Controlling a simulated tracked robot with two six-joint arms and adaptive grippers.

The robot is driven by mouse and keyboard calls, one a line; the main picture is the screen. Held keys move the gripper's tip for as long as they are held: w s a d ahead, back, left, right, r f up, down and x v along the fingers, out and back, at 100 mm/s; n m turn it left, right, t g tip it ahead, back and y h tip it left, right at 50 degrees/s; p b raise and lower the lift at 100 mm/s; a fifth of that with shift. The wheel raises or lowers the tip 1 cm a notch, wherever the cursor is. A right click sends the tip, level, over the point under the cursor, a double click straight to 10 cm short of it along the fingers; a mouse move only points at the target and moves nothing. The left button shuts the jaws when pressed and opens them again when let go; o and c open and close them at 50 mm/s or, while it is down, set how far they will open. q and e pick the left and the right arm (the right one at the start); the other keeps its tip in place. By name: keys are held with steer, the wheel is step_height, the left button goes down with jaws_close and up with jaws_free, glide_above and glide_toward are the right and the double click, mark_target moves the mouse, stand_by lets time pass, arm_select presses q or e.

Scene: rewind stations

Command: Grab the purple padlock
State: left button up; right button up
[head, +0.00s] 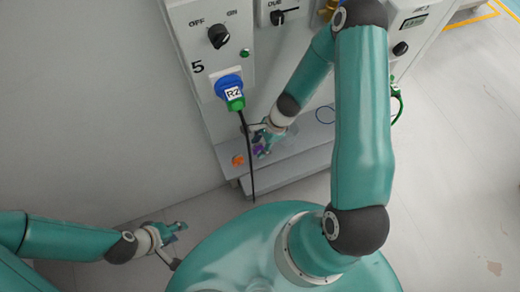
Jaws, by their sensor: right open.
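The purple padlock (257,150) shows as a small purple patch on the grey ledge at the foot of the station marked 5. My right gripper (264,141) is open right at the padlock and partly hides it. I cannot tell whether its fingers touch the padlock. My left gripper (176,245) hangs low at the left, well away from the padlock, with its fingers apart and nothing visible between them.
An orange object (237,160) sits on the ledge (290,157) left of the padlock. A black cable (248,165) hangs from the blue and green plug (231,92) just left of my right gripper. A selector knob (219,37) is above. The floor at the right is clear.

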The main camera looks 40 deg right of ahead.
steer(key=shift+b+x, duration=0.4)
steer(key=shift+x, duration=0.55)
arm_select(q)
steer(key=shift+f, duration=0.75)
arm_select(e)
steer(key=shift+r, duration=0.1)
jaws_close()
